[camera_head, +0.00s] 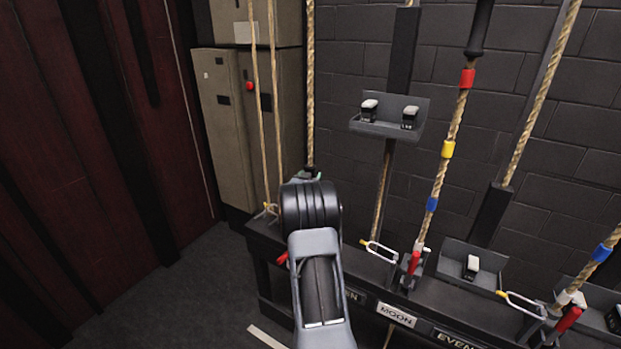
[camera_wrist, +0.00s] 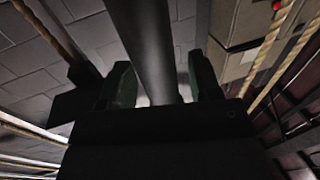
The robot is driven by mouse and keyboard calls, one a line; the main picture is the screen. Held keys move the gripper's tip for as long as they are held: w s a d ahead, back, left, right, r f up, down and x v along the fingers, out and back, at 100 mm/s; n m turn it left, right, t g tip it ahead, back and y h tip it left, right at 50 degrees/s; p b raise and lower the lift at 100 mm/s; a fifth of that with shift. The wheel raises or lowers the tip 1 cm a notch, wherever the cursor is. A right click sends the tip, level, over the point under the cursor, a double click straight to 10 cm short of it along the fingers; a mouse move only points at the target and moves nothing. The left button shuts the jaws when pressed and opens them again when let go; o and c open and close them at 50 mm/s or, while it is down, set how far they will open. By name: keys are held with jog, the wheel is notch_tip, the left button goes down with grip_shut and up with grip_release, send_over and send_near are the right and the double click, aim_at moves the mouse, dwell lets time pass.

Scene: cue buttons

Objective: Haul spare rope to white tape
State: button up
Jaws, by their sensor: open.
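My gripper (camera_head: 308,177) is at the upper end of my arm, beside the foot of a thick tan rope (camera_head: 310,85) at the back. In the wrist view my gripper (camera_wrist: 162,88) is open, with a dark round tube (camera_wrist: 150,45) between its fingers. I cannot tell whether they touch it. My arm hides this rope's lower part and any tape there. White tape (camera_head: 563,298) shows low on the right rope (camera_head: 545,90). The middle rope (camera_head: 440,180) has red, yellow and blue bands and a pale patch (camera_head: 419,246) low down. No readable label marks the spare rope.
A dark rail (camera_head: 270,243) bears red-handled locks (camera_head: 413,263), wire loops (camera_head: 379,250) and labels, one reading NOON (camera_head: 397,315). Thin ropes (camera_head: 266,120) and a beige cabinet (camera_head: 224,125) stand left. The left floor is clear.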

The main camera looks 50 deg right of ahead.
grip_shut()
dwell(0.6)
